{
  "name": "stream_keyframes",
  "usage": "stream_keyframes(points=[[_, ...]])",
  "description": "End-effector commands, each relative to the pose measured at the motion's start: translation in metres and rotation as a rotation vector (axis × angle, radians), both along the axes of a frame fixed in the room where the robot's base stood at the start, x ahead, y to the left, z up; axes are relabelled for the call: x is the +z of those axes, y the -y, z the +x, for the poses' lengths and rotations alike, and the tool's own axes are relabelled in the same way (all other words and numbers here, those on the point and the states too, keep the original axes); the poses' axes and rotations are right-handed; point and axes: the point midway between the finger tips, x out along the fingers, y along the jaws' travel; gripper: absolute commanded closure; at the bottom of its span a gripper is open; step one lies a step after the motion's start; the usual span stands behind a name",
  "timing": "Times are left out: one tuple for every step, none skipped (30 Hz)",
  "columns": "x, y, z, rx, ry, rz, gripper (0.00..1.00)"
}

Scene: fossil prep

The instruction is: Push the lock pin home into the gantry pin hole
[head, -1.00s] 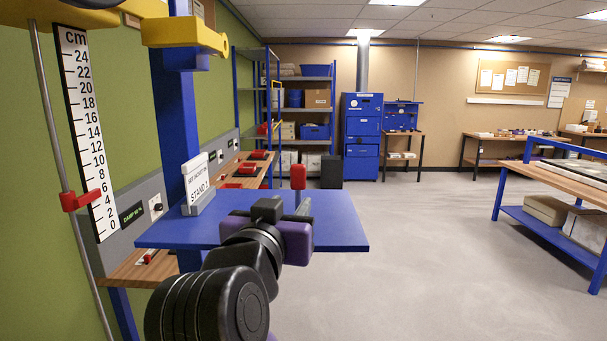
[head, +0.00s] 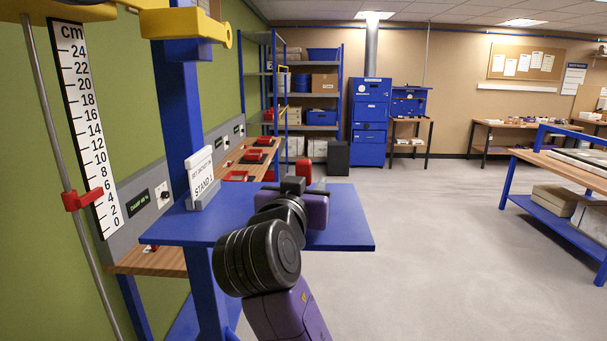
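A small upright red piece (head: 304,171), which may be the lock pin's handle, shows just beyond my gripper above the blue table (head: 345,217). My gripper (head: 309,192) is over the table, mostly hidden behind my own black and purple wrist. Its fingertips do not show, so I cannot tell whether it holds the red piece. The gantry is a blue upright post (head: 178,95) with a yellow arm (head: 184,24) at upper left. A hole or dark end shows at the yellow arm's right tip; I cannot tell whether it is the pin hole.
A white "STAND 1" sign (head: 200,178) stands on the table's left part. A centimetre scale (head: 85,125) with a red slider (head: 82,199) is on the left. A wooden wall bench (head: 240,166) holds red trays. Open floor (head: 430,235) lies to the right.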

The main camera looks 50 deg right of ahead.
Motion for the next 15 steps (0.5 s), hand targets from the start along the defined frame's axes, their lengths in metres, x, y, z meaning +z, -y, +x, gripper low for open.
stream_keyframes(points=[[-0.0003,-0.0002,-0.0001,0.0,0.0,0.0,0.64],[-0.0003,-0.0002,-0.0001,0.0,0.0,0.0,0.64],[-0.0003,-0.0003,-0.0001,0.0,0.0,0.0,0.66],[-0.0003,-0.0003,-0.0001,0.0,0.0,0.0,0.72],[-0.0002,-0.0003,-0.0001,0.0,0.0,0.0,0.78],[-0.0002,-0.0004,-0.0002,0.0,0.0,0.0,0.85],[-0.0002,-0.0004,-0.0002,0.0,0.0,0.0,0.91],[-0.0002,-0.0004,-0.0002,0.0,0.0,0.0,0.97],[-0.0002,-0.0005,-0.0002,0.0,0.0,0.0,1.0],[-0.0001,-0.0005,-0.0002,0.0,0.0,0.0,1.0],[-0.0001,-0.0005,-0.0002,0.0,0.0,0.0,1.0],[-0.0001,-0.0005,-0.0002,0.0,0.0,0.0,1.0],[-0.0001,-0.0005,-0.0002,0.0,0.0,0.0,1.0],[-0.0001,-0.0005,-0.0002,0.0,0.0,0.0,1.0],[0.0001,-0.0005,-0.0003,0.0,0.0,0.0,1.0]])
